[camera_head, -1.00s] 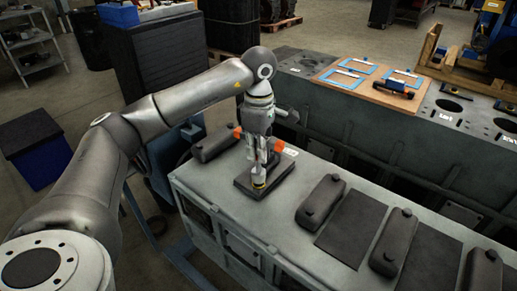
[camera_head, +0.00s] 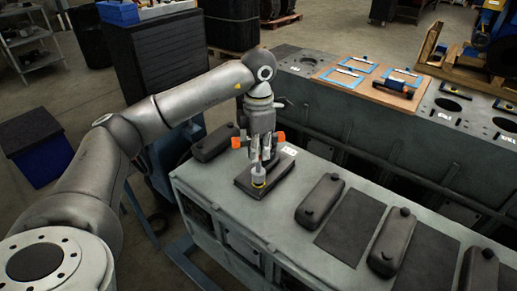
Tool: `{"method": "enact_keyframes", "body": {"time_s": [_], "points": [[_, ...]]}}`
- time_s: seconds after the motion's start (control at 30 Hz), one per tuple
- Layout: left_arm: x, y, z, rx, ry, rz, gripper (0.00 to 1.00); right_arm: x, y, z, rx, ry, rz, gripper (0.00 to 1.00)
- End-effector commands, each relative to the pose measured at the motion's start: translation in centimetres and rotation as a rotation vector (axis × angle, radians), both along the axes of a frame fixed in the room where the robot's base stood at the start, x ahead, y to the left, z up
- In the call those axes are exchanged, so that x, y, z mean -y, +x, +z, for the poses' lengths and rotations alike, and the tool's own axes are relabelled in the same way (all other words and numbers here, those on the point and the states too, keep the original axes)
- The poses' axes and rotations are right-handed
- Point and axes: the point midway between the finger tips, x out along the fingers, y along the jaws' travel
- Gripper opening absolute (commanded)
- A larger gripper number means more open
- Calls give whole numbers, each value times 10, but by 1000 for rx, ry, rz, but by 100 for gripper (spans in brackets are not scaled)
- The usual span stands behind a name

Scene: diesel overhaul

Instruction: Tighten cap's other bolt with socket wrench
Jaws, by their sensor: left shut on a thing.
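Orange parts show on both sides of the fingers. The wrench's lower end stands at the front end of a dark, flat cap (camera_head: 282,174). The bolt under the socket is hidden, so I cannot tell how it is seated. My right gripper is not in view.
Dark covers (camera_head: 320,200) and dark flat panels (camera_head: 351,226) lie along the grey block top (camera_head: 300,240) to the right. Another dark cover (camera_head: 213,143) lies behind left. A wooden board (camera_head: 365,92) with blue frames lies on the block behind. A blue bin (camera_head: 42,160) stands left.

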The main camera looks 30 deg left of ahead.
Motion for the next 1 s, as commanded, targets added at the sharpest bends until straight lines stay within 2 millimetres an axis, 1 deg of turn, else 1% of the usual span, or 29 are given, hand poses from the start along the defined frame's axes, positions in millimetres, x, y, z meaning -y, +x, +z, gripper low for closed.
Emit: {"method": "enact_keyframes", "body": {"time_s": [1.0], "points": [[1,0,1,1,-2,697,0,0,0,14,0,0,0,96]]}}
